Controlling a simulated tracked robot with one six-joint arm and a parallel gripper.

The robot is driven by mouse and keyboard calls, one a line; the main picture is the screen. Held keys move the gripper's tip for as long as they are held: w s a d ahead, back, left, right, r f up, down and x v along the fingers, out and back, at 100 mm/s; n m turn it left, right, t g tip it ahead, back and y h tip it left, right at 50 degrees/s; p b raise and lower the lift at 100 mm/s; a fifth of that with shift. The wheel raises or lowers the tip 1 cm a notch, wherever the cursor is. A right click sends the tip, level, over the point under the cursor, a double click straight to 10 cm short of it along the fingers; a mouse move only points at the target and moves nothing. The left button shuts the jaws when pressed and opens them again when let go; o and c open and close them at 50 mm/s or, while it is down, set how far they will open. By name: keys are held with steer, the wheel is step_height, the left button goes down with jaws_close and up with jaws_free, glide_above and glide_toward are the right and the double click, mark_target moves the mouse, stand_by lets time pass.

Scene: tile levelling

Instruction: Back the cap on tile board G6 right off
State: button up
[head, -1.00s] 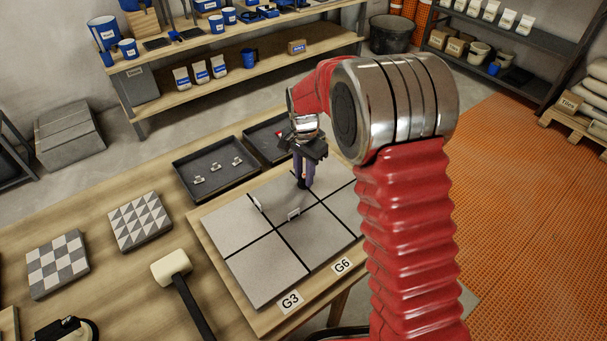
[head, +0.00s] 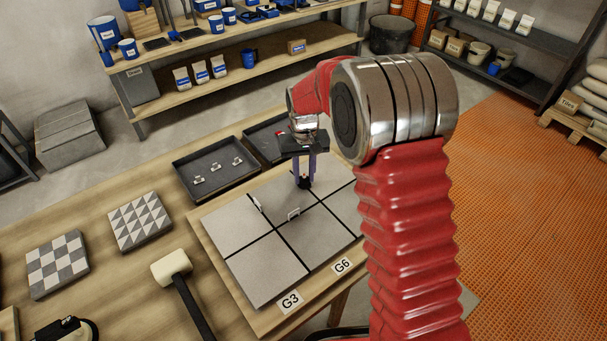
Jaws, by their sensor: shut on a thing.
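The tile board (head: 239,262) has grey tiles parted by dark joints, with a G3 label (head: 291,301) and a G6 label (head: 342,264) along its near right edge. My gripper (head: 304,184) points down over the far part of the board on the G6 side. Its two purple fingers are shut on a small dark cap (head: 304,184) close to the tile surface.
A dark tray (head: 213,183) with several small clips and a second dark tray (head: 262,146) with a red item lie behind the board. A white-headed mallet (head: 171,266) and patterned tile samples (head: 139,221) lie to the left.

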steer(key=n, duration=1.2)
steer(key=shift+s+n, duration=0.1)
steer(key=shift+n, duration=0.3)
steer(key=n, duration=1.1)
steer(key=shift+n, duration=0.3)
steer(key=o, duration=1)
steer(key=shift+o, duration=0.2)
steer(key=shift+r, duration=0.1)
step_height(320, 180, up, 14)
steer(key=shift+f, duration=0.2)
